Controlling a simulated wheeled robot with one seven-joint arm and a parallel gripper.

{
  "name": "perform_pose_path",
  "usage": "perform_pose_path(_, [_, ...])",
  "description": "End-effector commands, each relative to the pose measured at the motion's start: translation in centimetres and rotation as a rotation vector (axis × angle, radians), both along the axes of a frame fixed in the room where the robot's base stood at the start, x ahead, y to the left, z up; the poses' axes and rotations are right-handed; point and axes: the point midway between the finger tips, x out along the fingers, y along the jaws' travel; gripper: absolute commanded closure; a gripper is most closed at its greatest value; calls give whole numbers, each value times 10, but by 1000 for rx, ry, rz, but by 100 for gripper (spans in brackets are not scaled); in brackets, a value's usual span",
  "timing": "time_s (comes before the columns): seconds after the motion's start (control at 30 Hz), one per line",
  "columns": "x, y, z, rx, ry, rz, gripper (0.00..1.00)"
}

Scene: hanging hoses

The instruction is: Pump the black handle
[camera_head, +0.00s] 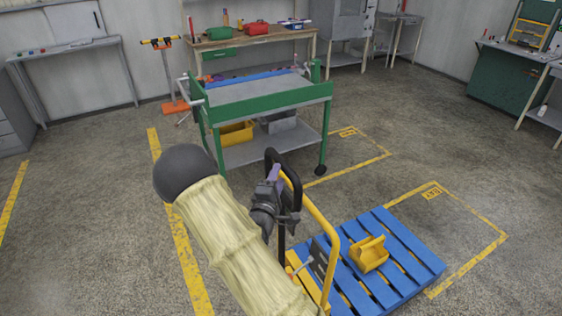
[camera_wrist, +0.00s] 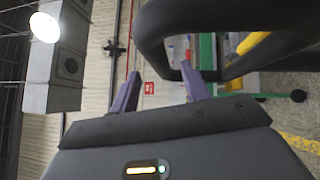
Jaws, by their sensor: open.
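The black handle (camera_head: 284,158) is a looped bar at the top of an upright yellow pole (camera_head: 322,229), by a blue pallet (camera_head: 385,262). My gripper (camera_head: 274,174) is right beside the loop, on its left, at the end of my sleeved arm. In the wrist view, the black handle (camera_wrist: 152,38) fills the upper right, close to the camera. The purple fingers of my gripper (camera_wrist: 161,70) are apart, with part of the loop showing between their tips and near the right finger. I cannot tell whether they touch. The handle's far side is partly hidden by my gripper.
A green cart (camera_head: 262,103) with shelves stands behind the handle. A workbench (camera_head: 255,43) stands at the back. Yellow floor lines (camera_head: 180,235) mark the concrete. The floor at left is open.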

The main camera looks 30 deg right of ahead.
Motion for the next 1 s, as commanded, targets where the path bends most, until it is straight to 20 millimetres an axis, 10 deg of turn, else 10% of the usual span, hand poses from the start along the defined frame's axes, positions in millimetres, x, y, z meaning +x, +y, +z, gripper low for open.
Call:
perform_pose_path(0.7, [47, -38, 9, -1, -1, 8, 53])
perform_pose_path(1.0, [47, -40, 9, -1, 0, 3, 100])
